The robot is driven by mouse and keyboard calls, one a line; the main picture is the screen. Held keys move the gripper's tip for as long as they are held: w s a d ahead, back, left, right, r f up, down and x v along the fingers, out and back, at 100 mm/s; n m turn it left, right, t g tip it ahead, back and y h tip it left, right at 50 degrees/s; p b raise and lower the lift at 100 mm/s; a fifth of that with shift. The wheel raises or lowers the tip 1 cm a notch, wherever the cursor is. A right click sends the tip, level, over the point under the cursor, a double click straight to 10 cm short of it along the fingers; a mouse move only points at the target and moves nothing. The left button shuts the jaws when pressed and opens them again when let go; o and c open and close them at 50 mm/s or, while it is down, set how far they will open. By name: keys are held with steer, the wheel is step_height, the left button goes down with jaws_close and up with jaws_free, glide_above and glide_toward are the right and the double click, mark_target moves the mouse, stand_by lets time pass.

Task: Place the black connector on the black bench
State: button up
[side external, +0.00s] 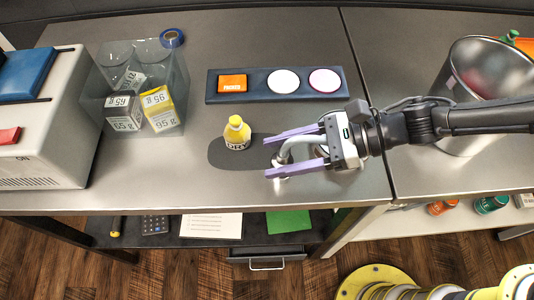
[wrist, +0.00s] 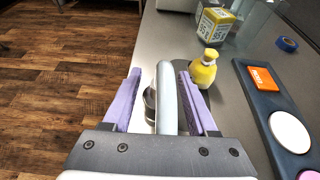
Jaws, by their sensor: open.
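My gripper (side external: 267,157) is open over the steel counter, with its two lilac fingers pointing left. A light grey curved pipe piece (side external: 287,150) stands between the fingers; in the wrist view the pipe (wrist: 166,100) has gaps on both sides, with a metal collar (wrist: 150,104) beside it. No clearly black connector shows; I cannot tell whether this piece is it. A dark flat oval (side external: 222,160) lies on the counter left of the gripper. A black lower shelf (side external: 262,238) runs under the counter. I cannot tell which surface is the black bench.
A yellow bottle (side external: 237,132) stands close to the left of my fingers. A dark tray (side external: 213,97) with an orange block and two discs lies behind. A clear bin (side external: 180,80) with boxes stands left, a steel pot (side external: 462,85) right. The counter's front edge is close.

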steer(key=v, duration=0.9)
steer(key=shift+d, duration=0.15)
steer(key=w+d+r+m+t+h, duration=0.4)
steer(key=w+d+r+m+t, duration=0.55)
steer(key=w+d+m, duration=0.5)
steer(key=s+d+r+m+t+h, duration=0.1)
steer(key=s+d+r+m+h, duration=0.2)
steer(key=d+m, duration=0.55)
steer(key=s+d+r+m+t+h, duration=0.15)
steer(key=d+m+h, duration=0.25)
steer(key=d+m, duration=0.4)
steer(key=s+d+m+h, duration=0.1)
steer(key=s+m, duration=0.1)
steer(key=m, duration=0.1)
steer(key=s+d+f+m+g+h, duration=0.1)
steer(key=s+d+m, duration=0.1)
steer(key=s+m, duration=0.1)
steer(key=s+d+m+g+h, duration=0.1)
steer(key=s+d+m, duration=0.1)
steer(key=m, duration=0.2)
steer(key=shift+s+d+f, duration=0.25)
steer(key=shift+s+f, duration=0.1)
steer(key=s+d+f+m+g, duration=0.1)
steer(key=s+f+m+g, duration=0.3)
steer(key=s+m, duration=0.9)
steer(key=shift+s+f, duration=0.25)
steer(key=shift+s, duration=0.75)
